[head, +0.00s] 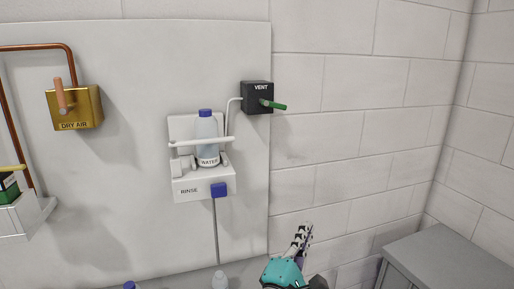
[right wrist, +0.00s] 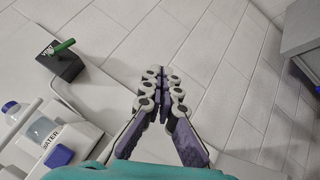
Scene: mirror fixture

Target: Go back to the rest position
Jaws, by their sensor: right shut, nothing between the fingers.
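My right gripper (head: 304,237) is at the bottom of the head view, right of the white panel and in front of the tiled wall. It is shut and empty, with its fingertips pointing up. In the right wrist view the purple and grey fingers (right wrist: 160,78) are together, with nothing between them. It stands apart from the rinse holder and the vent box. My left gripper does not show in the head view.
A white RINSE holder (head: 205,190) carries a WATER bottle (head: 207,130) behind a white bar. A black VENT box (head: 256,97) with a green handle is above right. A brass DRY AIR box (head: 75,108) is at left. A grey cabinet (head: 450,258) stands at lower right. Bottle tops show at the bottom edge.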

